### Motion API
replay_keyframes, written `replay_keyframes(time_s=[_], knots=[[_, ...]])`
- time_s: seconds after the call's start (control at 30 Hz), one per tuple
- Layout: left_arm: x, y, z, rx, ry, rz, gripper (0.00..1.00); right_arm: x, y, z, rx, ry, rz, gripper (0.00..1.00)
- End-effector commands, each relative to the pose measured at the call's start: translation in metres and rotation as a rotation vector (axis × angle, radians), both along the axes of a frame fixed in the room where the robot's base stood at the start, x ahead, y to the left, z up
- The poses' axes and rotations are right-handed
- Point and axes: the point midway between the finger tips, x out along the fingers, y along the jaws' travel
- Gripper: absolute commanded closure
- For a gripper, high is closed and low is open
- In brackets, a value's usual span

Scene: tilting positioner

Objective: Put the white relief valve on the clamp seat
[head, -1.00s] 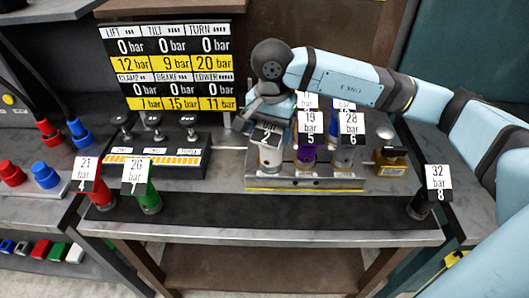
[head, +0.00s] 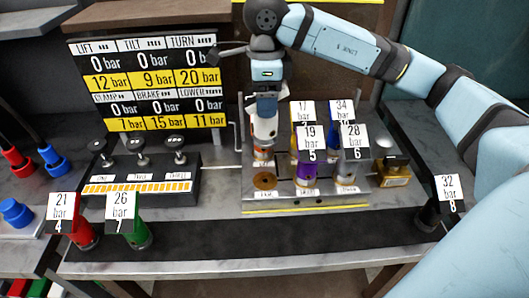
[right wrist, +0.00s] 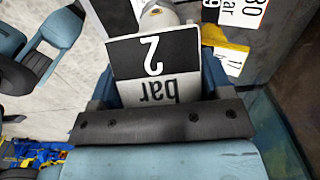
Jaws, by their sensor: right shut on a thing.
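My right gripper (head: 265,97) is shut on the white relief valve (head: 264,127) and holds it upright above the left part of the seat block (head: 305,208). In the right wrist view the valve's card (right wrist: 155,72) reads 2 and bar, upside down, between the jaws. An empty round seat (head: 265,181) shows at the front left of the block, below the valve. Something orange (head: 262,154) shows just under the valve, partly hidden by it. The small seat labels are too small to read surely. My left gripper is not in view.
A purple valve (head: 309,171) and a grey valve (head: 348,166) stand in the front row, with others behind. Red (head: 84,236), green (head: 138,235) and black (head: 428,217) valves stand on the dark mat. A lever box (head: 140,182) stands left; a brass-coloured piece (head: 395,171) stands right.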

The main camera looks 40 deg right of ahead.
Motion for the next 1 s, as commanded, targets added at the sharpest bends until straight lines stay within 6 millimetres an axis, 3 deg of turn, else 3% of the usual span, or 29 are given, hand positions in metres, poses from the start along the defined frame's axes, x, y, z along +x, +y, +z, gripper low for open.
replay_keyframes(time_s=[0.2,0.4,0.67,1.0], knots=[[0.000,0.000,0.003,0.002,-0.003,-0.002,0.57,0.000,0.000,-0.052,0.000,0.001,0.001,1.00],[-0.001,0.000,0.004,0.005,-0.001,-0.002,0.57,0.000,0.000,-0.087,0.000,-0.001,0.002,1.00],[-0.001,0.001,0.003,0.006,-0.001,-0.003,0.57,0.001,0.000,-0.104,0.001,-0.003,0.003,1.00],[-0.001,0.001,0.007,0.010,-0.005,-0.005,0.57,0.000,0.000,-0.143,0.001,-0.003,0.002,1.00]])
